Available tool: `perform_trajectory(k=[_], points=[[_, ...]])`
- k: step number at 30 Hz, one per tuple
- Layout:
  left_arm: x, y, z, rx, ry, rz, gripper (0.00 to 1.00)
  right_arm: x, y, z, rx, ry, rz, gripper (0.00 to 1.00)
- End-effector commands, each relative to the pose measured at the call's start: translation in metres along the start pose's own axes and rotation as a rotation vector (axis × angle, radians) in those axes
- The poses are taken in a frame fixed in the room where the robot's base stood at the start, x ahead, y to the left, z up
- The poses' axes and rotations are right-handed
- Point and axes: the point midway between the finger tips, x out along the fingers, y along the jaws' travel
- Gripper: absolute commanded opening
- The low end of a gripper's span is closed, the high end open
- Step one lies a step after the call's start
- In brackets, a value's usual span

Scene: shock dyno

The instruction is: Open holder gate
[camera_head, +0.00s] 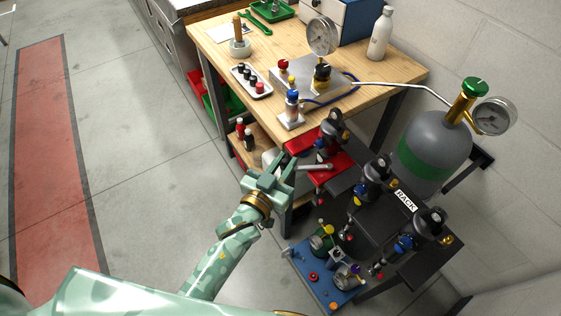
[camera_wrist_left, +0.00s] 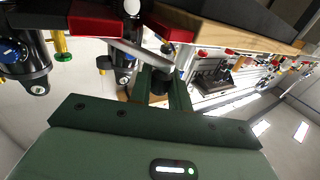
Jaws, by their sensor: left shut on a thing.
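The red holder (camera_head: 333,158) sits at the rack's end beside the workbench, with a black shock (camera_head: 335,122) standing at it. A silver bar, the holder gate (camera_head: 316,167), lies across the front of the red holder. In the left wrist view the gate (camera_wrist_left: 142,54) runs from the red holder (camera_wrist_left: 97,17) toward my fingers. My left gripper (camera_head: 284,164) is at the gate's outer left end. It also shows in the left wrist view (camera_wrist_left: 161,88), its fingers shut around a dark piece at the gate's end. The fingers partly hide that end. My right gripper is out of view.
The black rack (camera_head: 375,225) holds more shocks (camera_head: 374,178) right of the holder. A grey gas cylinder (camera_head: 432,145) with a gauge stands behind. The wooden workbench (camera_head: 215,40) carries tools and fittings. A blue base plate (camera_head: 304,272) lies low in front. Open floor lies left.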

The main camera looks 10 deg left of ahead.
Motion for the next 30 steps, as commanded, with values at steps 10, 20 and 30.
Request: perform_trajectory(k=[10,20,30], points=[[0.0,0.002,0.0,-0.005,0.001,0.002,0.39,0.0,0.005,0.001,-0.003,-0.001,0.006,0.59],[-0.005,0.0,0.0,-0.002,0.0,0.0,0.39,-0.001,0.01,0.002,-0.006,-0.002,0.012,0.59],[-0.082,0.001,-0.001,-0.002,-0.004,0.001,0.39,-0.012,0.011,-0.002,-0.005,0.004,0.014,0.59]])
